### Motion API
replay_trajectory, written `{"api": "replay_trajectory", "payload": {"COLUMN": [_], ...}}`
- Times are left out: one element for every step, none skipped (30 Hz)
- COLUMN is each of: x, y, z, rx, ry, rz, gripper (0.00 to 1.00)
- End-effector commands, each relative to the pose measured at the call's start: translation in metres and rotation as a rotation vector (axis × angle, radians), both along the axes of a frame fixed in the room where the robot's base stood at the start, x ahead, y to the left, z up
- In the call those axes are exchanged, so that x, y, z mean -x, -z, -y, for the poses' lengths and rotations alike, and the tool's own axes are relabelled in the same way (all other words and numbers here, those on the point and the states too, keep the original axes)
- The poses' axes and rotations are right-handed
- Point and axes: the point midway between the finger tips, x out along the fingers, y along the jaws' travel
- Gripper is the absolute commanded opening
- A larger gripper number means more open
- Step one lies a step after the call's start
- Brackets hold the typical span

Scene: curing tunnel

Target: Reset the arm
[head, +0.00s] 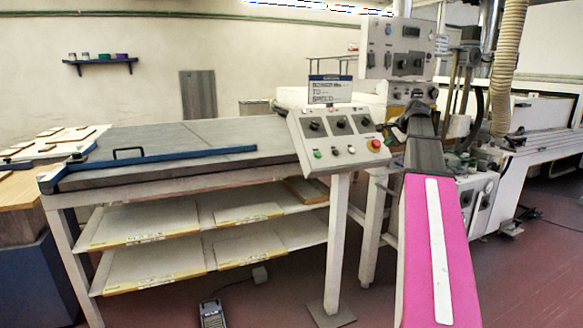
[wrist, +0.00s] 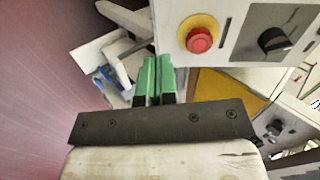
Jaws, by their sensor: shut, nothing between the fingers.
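My gripper (wrist: 153,62) shows in the wrist view as two green fingers with dark lower parts, close together with nothing between them. In the wrist view it points toward the area left of a white control panel (wrist: 235,45) with a red button (wrist: 199,40) and a black knob (wrist: 273,42). In the head view my pink arm reaches forward from the lower right, and its dark far end is beside the right end of the slanted control panel (head: 335,150). The fingers are not clear in the head view. I cannot tell whether they touch anything.
A long table (head: 180,138) with a blue bar (head: 160,160) and shelves (head: 150,225) below stands at left. The panel's white post (head: 338,240) rises from the floor. A machine with a ribbed hose (head: 507,65) stands behind my arm. A foot pedal (head: 212,314) lies on the floor.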

Motion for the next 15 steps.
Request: {"api": "replay_trajectory", "payload": {"x": [0.006, 0.008, 0.011, 0.013, 0.015, 0.019, 0.022, 0.026, 0.031, 0.035, 0.04, 0.046, 0.051, 0.056, 0.063], "y": [0.03, 0.045, 0.063, 0.077, 0.091, 0.109, 0.123, 0.136, 0.154, 0.167, 0.179, 0.196, 0.209, 0.22, 0.237], "z": [-0.015, -0.021, -0.03, -0.036, -0.042, -0.051, -0.057, -0.064, -0.072, -0.078, -0.085, -0.093, -0.099, -0.105, -0.113], "rx": [0.023, 0.039, 0.06, 0.075, 0.092, 0.112, 0.126, 0.142, 0.162, 0.178, 0.193, 0.213, 0.228, 0.243, 0.263], "ry": [-0.032, -0.05, -0.076, -0.095, -0.114, -0.142, -0.162, -0.183, -0.211, -0.232, -0.255, -0.285, -0.306, -0.33, -0.36], "rz": [-0.023, -0.035, -0.05, -0.06, -0.071, -0.086, -0.097, -0.108, -0.123, -0.135, -0.145, -0.159, -0.171, -0.181, -0.196], "gripper": [0.0, 0.0, 0.0, 0.0, 0.0, 0.0, 0.0, 0.0, 0.0, 0.0, 0.0, 0.0, 0.0, 0.0, 0.0]}}
